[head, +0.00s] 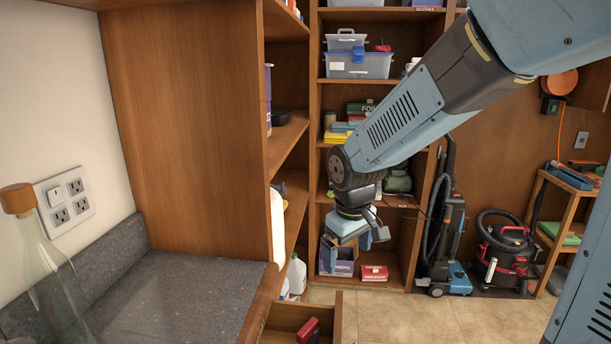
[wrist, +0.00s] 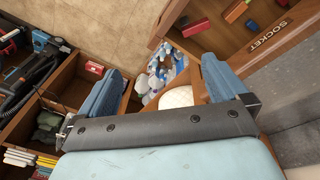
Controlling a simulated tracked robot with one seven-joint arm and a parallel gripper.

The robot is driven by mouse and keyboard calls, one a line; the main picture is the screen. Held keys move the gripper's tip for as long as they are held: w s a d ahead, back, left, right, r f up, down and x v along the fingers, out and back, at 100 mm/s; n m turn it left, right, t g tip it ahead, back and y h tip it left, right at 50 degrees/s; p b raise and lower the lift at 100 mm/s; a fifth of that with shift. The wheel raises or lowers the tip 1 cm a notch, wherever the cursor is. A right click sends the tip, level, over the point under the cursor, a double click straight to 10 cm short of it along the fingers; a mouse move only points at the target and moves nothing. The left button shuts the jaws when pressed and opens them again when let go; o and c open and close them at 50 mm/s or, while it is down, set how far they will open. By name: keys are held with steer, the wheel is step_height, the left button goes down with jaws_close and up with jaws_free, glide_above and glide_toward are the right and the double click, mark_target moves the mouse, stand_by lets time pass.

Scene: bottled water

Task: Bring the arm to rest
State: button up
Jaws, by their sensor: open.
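My arm reaches in from the upper right in the head view, and my gripper (head: 366,238) hangs at its end in front of the shelves, above the floor. In the wrist view my gripper (wrist: 163,95) shows two blue fingers spread wide apart, with nothing between them that touches either one. The fingertips point down past the shelf edge toward white and blue bottles (wrist: 168,68) lower down.
A grey counter (head: 180,290) with a glass bottle (head: 48,270) is at the left. An open wooden drawer (head: 335,318) juts out below it. Wooden shelves (head: 313,120) stand behind my gripper. Vacuum cleaners (head: 505,250) stand at the right. Tiled floor (head: 430,318) is clear in front.

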steer(key=s+d+r+m+t, duration=0.3)
steer(key=s+d+r+m, duration=0.4)
steer(key=s+d+r, duration=0.5)
steer(key=s+d, duration=0.1)
steer(key=d, duration=0.1)
steer(key=shift+s+d+r+t, duration=0.25)
steer(key=shift+s+d+t, duration=0.05)
steer(key=shift+s+t, duration=0.1)
stand_by(0.4)
